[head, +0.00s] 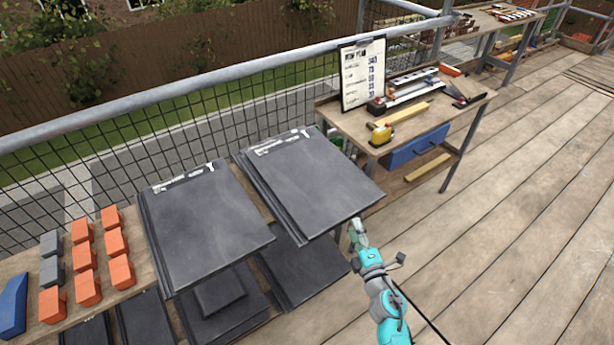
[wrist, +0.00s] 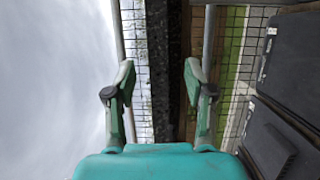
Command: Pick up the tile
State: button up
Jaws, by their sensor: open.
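Dark grey roof tiles lie in two stacks on a wooden bench, a left stack (head: 205,226) and a right stack (head: 312,182). Which tile is meant cannot be told. My gripper (head: 357,232) is beside the front right corner of the right stack, and no tile is between its fingers. In the wrist view my gripper (wrist: 163,82) is open and empty, its two fingers apart. That view is turned sideways, with dark tiles (wrist: 295,70) at its right edge. Whether a finger touches the right stack cannot be told.
More dark tiles (head: 225,298) lie on a lower level under the stacks. Orange blocks (head: 119,271) stand at the left of the bench. A workbench (head: 465,112) with tools and a clipboard (head: 361,75) stands behind right. A mesh railing (head: 120,130) runs behind. The plank floor (head: 520,220) at right is clear.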

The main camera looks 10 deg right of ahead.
aim_at(346, 210)
jog(key=shift+w+a+r, duration=0.15)
jog(key=shift+w, duration=1.75)
jog(key=shift+w+a+r, duration=0.1)
jog(key=shift+w+a, duration=0.05)
jog(key=shift+w, duration=1.7)
jog(key=shift+c, duration=0.2)
grip_shut()
jog(key=shift+r, duration=0.1)
